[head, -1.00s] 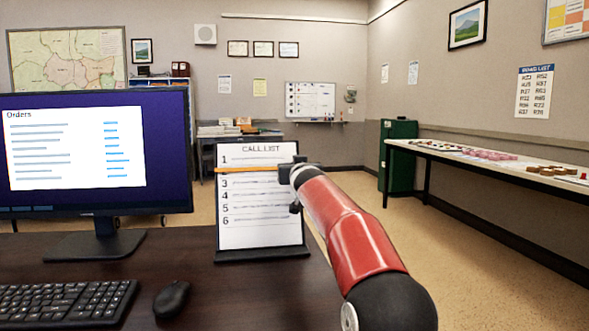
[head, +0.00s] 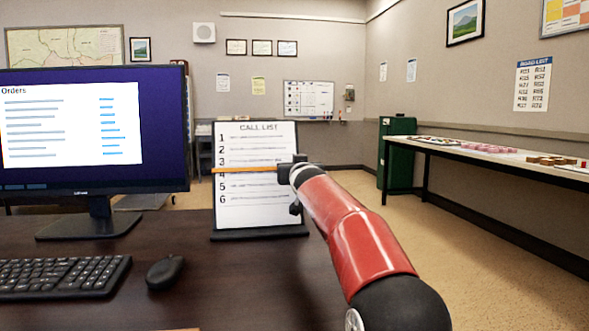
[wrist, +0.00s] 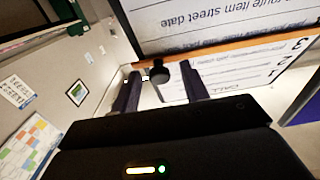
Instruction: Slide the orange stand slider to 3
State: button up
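The white CALL LIST sheet (head: 255,210) stands upright on a dark stand (head: 260,234) on the desk, with numbered rows. The orange slider bar (head: 245,169) lies across it just below the number 3, and row 4 is partly hidden. In the wrist view, upside down, the bar (wrist: 240,48) runs beside the number 3. A dark round knob (wrist: 158,73) sits at the bar's end. My gripper (wrist: 160,70) has its fingers apart on either side of the knob, with gaps visible. In the head view my gripper (head: 291,170) is at the sheet's right edge.
A monitor (head: 95,130), keyboard (head: 60,277) and mouse (head: 165,272) occupy the desk to the left. The desk in front of the stand is clear. A long side table (head: 480,150) stands far right, with open floor between.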

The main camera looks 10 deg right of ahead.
jog(key=s+b, duration=0.2)
jog(key=s, duration=0.5)
jog(key=shift+s, duration=0.4)
